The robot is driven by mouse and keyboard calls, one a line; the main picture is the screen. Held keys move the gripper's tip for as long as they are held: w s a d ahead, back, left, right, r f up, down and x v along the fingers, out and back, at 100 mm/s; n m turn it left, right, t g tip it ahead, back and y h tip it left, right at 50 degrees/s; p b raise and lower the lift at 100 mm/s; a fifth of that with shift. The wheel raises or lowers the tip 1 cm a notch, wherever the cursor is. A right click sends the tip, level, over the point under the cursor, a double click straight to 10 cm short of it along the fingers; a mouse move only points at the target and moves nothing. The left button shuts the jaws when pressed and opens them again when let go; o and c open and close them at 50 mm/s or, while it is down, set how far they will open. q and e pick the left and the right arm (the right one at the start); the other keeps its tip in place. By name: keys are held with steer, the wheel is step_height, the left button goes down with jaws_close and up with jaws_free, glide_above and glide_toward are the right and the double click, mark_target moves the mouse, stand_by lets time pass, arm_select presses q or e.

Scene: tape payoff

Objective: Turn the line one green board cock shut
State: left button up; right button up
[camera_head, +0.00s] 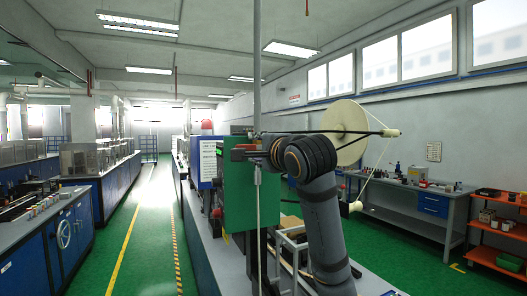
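The green board (238,200) stands upright near the middle of the view. A grey pipe (257,70) comes down from above in front of it to a fitting with a red part (243,147), which looks like the cock and its handle. The red part reaches to the left of the pipe, roughly level. My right gripper (265,147) comes in from the right at the fitting; its fingers are small and dark, and I cannot tell whether they touch the handle. My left gripper is not in view.
A pale hose (259,225) hangs below the fitting. A cream reel (345,131) with a tape stands behind my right arm. A workbench (415,204) and an orange shelf cart (498,228) are at the right. The green aisle (145,215) at the left is clear.

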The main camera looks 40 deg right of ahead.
steer(key=v, duration=0.6)
steer(key=shift+s, duration=0.25)
